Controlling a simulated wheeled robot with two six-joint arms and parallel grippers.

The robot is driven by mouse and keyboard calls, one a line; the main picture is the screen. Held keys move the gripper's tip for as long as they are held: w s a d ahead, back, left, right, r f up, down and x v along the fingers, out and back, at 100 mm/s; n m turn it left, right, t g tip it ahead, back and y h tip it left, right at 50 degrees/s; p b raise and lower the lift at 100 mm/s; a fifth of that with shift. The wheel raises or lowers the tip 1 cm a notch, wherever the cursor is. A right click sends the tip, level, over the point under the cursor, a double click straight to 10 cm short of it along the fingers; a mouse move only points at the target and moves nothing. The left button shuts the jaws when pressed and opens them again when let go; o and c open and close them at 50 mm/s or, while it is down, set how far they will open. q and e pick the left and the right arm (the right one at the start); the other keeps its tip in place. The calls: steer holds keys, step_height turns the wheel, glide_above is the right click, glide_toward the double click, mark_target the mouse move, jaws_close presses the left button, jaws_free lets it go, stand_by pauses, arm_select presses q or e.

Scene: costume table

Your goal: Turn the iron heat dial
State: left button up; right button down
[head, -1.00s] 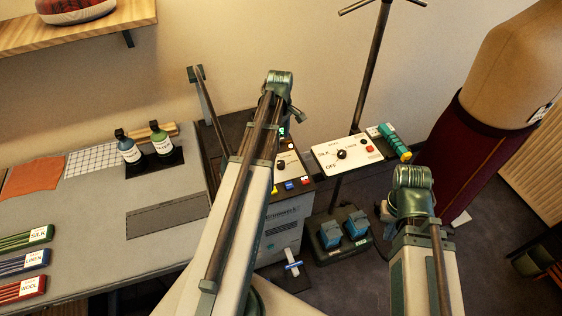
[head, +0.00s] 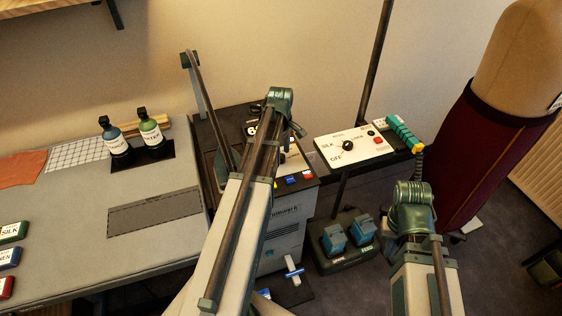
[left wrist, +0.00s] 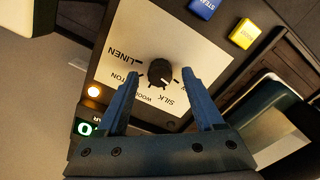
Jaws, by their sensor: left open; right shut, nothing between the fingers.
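The iron heat dial (left wrist: 160,72) is a black round knob on a white plate (left wrist: 118,52) marked LINEN, COTTON, WOOL and SILK in the left wrist view. My left gripper (left wrist: 159,74) is open, its blue fingers either side of the knob in that view. I cannot tell whether they touch it. In the head view my left arm covers the dial; only part of its station (head: 284,232) shows. My right arm ends in view at a green joint (head: 413,200); its fingers are hidden.
A second white panel (head: 357,158) with a black knob (head: 347,145) marked OFF and SILK stands right of the station. Yellow (left wrist: 244,34) and blue (left wrist: 204,7) buttons sit near the heat dial. Two bottles (head: 117,144) stand on the left table (head: 75,225). A dress form (head: 465,160) stands right.

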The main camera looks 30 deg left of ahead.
arm_select(q)
steer(key=shift+f, duration=0.55)
arm_select(e)
steer(key=shift+f, duration=0.5)
arm_select(q)
steer(key=shift+c, duration=0.2)
jaws_close()
